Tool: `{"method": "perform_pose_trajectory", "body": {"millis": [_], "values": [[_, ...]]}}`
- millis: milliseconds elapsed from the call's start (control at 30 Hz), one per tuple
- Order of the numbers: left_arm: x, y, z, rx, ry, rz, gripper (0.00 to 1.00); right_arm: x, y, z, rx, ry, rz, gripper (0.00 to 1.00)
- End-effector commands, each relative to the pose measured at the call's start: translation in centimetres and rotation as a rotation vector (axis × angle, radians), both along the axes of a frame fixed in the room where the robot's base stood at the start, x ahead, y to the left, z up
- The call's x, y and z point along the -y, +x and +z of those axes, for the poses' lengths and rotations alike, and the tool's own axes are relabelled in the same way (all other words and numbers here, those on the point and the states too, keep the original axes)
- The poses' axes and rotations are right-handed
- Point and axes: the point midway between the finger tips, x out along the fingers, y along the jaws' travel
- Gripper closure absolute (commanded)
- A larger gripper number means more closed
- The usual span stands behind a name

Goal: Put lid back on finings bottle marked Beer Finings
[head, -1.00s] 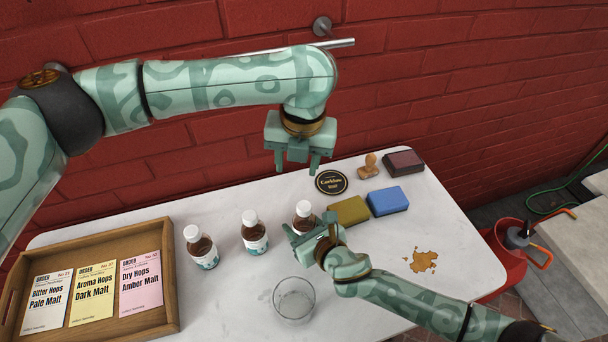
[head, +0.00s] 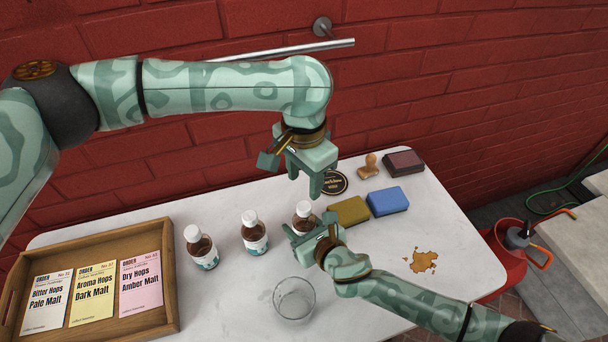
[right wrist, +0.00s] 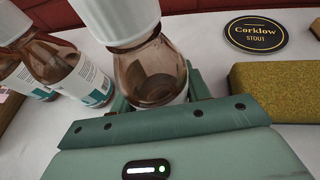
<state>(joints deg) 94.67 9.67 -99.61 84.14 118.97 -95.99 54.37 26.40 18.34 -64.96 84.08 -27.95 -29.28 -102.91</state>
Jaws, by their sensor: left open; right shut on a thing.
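Three brown bottles with white lids and white-and-teal labels stand in a row: a left bottle (head: 202,248), a middle bottle (head: 255,236) and a right bottle (head: 302,221). Their label words are too small or hidden to read. My right gripper (head: 305,234) is shut on the right bottle, which shows close up in the right wrist view (right wrist: 150,75). Its white lid (head: 304,208) sits at its top; I cannot tell how tightly. My left gripper (head: 304,185) is open and empty, fingers down, just above that lid in the head view.
A wooden tray (head: 172,275) with order cards is at left. A glass (head: 294,298) stands in front. A black coaster (head: 335,184), olive sponge (head: 348,211), blue sponge (head: 388,201), wooden stamp (head: 369,166) and dark block (head: 404,163) lie behind right. A brown spill (head: 422,261) is at right.

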Motion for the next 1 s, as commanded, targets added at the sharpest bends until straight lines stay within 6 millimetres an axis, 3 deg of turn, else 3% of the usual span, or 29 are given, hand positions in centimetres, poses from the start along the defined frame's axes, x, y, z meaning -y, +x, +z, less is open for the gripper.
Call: {"method": "perform_pose_trajectory", "body": {"millis": [367,733,1000], "values": [[0.0,0.0,-0.8,-0.002,0.001,-0.003,0.54,0.0,0.0,0.0,-0.001,0.001,0.001,1.0],[0.0,-0.1,-6.2,-0.002,0.001,-0.003,0.54,0.0,0.0,0.0,-0.001,0.001,0.001,1.0],[0.0,0.0,-8.0,-0.001,0.001,-0.004,0.54,0.0,0.0,0.0,0.0,0.0,0.0,1.0]]}}
